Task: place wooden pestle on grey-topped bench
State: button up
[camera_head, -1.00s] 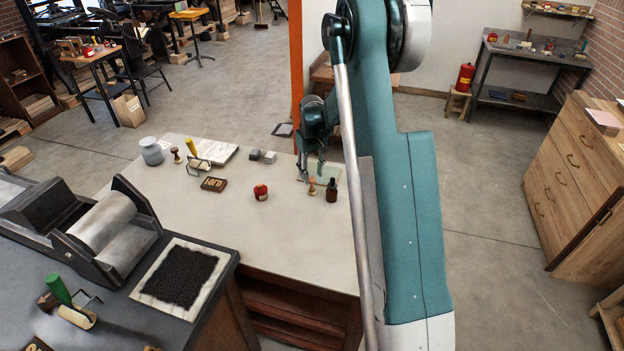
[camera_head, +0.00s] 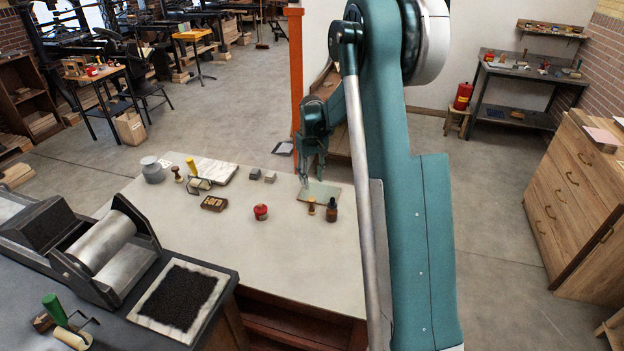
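A small wooden knobbed piece (camera_head: 311,205), which looks like the pestle, stands on the pale-topped table in the middle, by the near edge of a greenish glass plate (camera_head: 322,192). It is too small to be sure that it is a pestle. My gripper (camera_head: 313,180) is above and behind it, fingers pointing down and apart, with nothing seen between them. A bench with a grey top (camera_head: 530,71) stands against the back wall at the right. The bench at the front left also has a dark grey top (camera_head: 225,285).
A dark bottle (camera_head: 332,211) stands right beside the wooden piece. A red jar (camera_head: 261,212), a brown block (camera_head: 214,203) and a roller (camera_head: 198,183) are on the pale table (camera_head: 280,255). Small items lie on the back bench. Open floor (camera_head: 495,200) is at the right.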

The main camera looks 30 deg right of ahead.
dwell(0.3)
jog(key=s+a+r+t, duration=0.3)
jog(key=s+a+r, duration=1.2)
jog(key=s+r, duration=0.4)
jog(key=s+a+t, duration=0.2)
jog(key=s+a, duration=0.3)
jog(key=s, duration=0.6)
jog(key=s+a+t, duration=0.2)
jog(key=s+a, duration=0.3)
jog(key=s, duration=0.7)
jog(key=shift+s+a+r, duration=0.2)
jog(key=shift+a+r, duration=0.05)
jog(key=shift+r, duration=0.1)
